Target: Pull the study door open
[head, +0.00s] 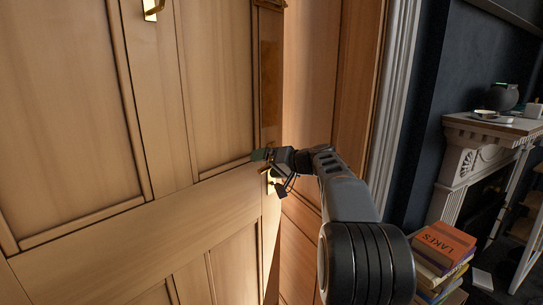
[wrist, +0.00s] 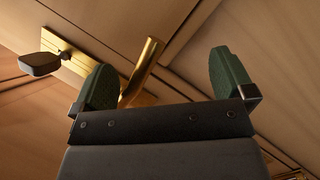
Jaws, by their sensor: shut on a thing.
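The study door (head: 220,80) is a pale wooden panelled door filling the left of the head view. Its right edge runs down beside my gripper (head: 272,168), which reaches in from the right at about mid-height. In the wrist view, a brass handle (wrist: 142,72) stands between the two green finger pads of my gripper (wrist: 165,80), nearer the left pad. A brass plate (wrist: 75,58) with a dark knob lies just left of the left pad.
More wood panelling (head: 310,80) and a pale moulded frame (head: 395,100) stand to the right of the door edge. A stack of books (head: 445,245) sits at the lower right. Behind it is a white fireplace (head: 470,150) with objects on its mantel.

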